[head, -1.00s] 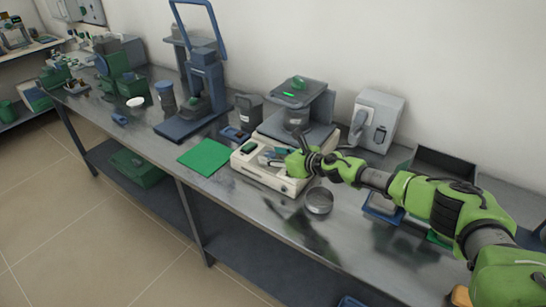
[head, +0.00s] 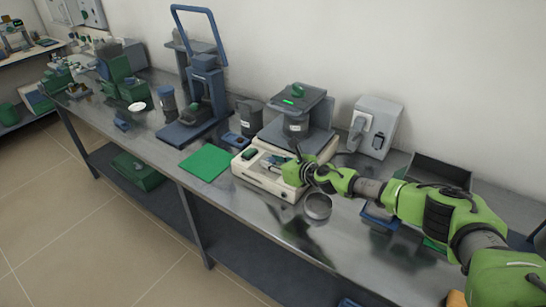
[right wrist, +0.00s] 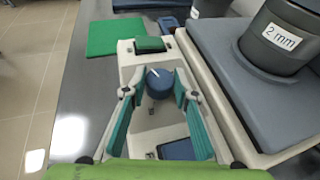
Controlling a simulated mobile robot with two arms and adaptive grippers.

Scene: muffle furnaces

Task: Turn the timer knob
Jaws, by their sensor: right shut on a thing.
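The timer knob (right wrist: 159,78) is a round dark blue knob with a white pointer line, on the cream control panel (right wrist: 126,62) of a sieve-shaker-like machine (head: 268,191). In the right wrist view the pointer tilts toward the upper left. My right gripper (right wrist: 159,90) has its green fingers on both sides of the knob and is shut on it. In the head view the right gripper (head: 292,168) is low over the panel and hides the knob. My left gripper is not in view.
A green rocker switch (right wrist: 150,45) and a dark display (right wrist: 180,149) flank the knob. A dark sieve stack labelled 2 mm (right wrist: 284,38) stands on the grey platform. A metal bowl (head: 318,206) stands before the machine. A green mat (head: 205,162) lies to its left.

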